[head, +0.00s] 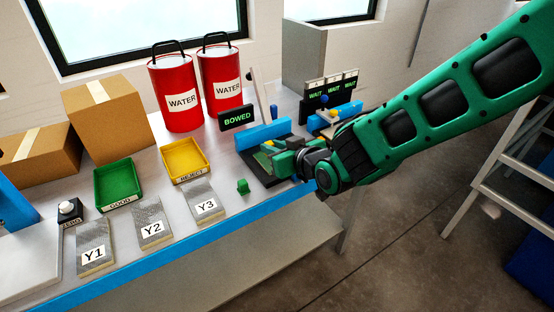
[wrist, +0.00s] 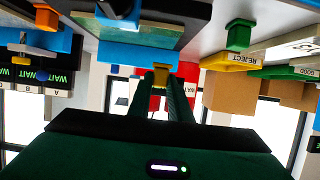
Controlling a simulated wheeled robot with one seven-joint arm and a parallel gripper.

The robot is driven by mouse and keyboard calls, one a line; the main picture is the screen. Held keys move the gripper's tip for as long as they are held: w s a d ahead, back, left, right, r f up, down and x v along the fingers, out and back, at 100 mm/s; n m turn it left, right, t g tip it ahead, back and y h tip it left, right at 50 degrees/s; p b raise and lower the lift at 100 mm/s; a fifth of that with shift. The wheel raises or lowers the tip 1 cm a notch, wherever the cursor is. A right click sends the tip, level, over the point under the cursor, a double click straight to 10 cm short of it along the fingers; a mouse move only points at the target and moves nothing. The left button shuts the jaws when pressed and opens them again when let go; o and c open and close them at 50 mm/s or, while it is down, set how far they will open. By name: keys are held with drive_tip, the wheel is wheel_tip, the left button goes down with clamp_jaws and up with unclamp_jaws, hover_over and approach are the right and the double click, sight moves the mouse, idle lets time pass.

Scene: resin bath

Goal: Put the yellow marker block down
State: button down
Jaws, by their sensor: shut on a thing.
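My gripper (head: 274,150) reaches in from the right, low over a black-based fixture (head: 252,172) with a blue bar (head: 263,132). In the wrist view, which is upside down, the green fingers (wrist: 161,82) are shut on a small yellow block (wrist: 161,75) at their tips. In the head view the block is mostly hidden by the gripper. A greenish plate (wrist: 145,32) lies on the fixture close to the block. I cannot tell whether the block touches anything below it.
A small green block (head: 243,187) stands left of the fixture. Beyond it are plates Y1 (head: 94,237), Y2 (head: 151,212) and Y3 (head: 202,193), a green GOOD tray (head: 119,200) and a yellow REJECT tray (head: 184,178). A BOWED sign (head: 238,118) and red WATER cans (head: 176,112) stand behind.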

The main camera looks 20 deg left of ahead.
wheel_tip(320, 180, down, 4)
drive_tip(key=shift+f, duration=0.1)
idle(0.4)
drive_tip(key=c, duration=1.6)
unclamp_jaws()
drive_tip(key=shift+c, duration=0.2)
